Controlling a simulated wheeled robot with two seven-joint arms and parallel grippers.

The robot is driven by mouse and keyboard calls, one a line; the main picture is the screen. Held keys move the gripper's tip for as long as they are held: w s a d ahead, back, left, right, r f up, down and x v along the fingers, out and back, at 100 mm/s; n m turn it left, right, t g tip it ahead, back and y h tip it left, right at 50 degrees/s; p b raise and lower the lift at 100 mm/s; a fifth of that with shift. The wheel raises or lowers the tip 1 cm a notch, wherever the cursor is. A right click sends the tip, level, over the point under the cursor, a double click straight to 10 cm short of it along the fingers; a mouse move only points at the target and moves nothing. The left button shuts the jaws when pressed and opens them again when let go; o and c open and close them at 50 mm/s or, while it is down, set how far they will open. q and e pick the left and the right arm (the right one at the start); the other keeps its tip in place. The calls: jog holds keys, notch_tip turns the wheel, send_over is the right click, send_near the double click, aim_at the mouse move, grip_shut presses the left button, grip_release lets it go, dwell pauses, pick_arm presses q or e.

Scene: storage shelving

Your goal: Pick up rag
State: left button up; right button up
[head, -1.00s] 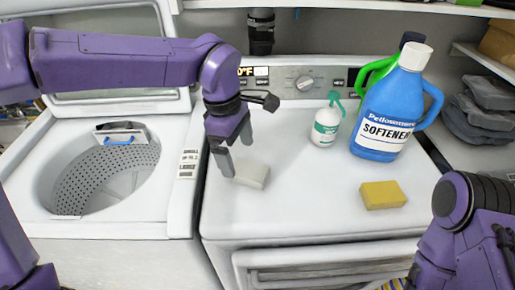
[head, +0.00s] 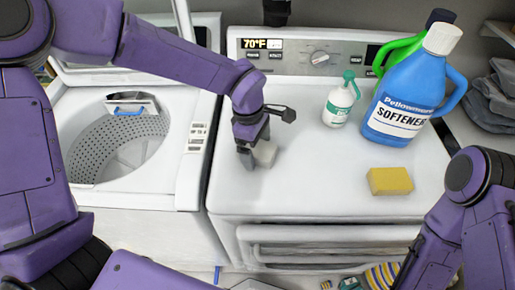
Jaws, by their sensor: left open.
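A small pale grey-white block-like piece (head: 265,153), possibly the rag, lies on the white dryer top near its left edge. My left gripper (head: 256,158) points down right at it, fingers open. The fingers partly cover the piece, and I cannot tell whether it lies between them or just beside them. A striped yellow and dark cloth (head: 384,275) lies low down in front of the dryer, partly cut off by the frame. My right arm comes in at the lower right, and its gripper is out of view.
A yellow sponge (head: 390,181), a small white-green bottle (head: 341,104), a blue softener jug (head: 404,100) and a green jug (head: 393,52) stand on the dryer top (head: 310,190). An open washer drum (head: 115,150) is at left. The dryer's middle is clear.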

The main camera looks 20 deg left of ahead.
pick_arm(q)
jog(key=shift+s, duration=0.1)
jog(key=c, duration=1)
jog(key=shift+c, duration=0.7)
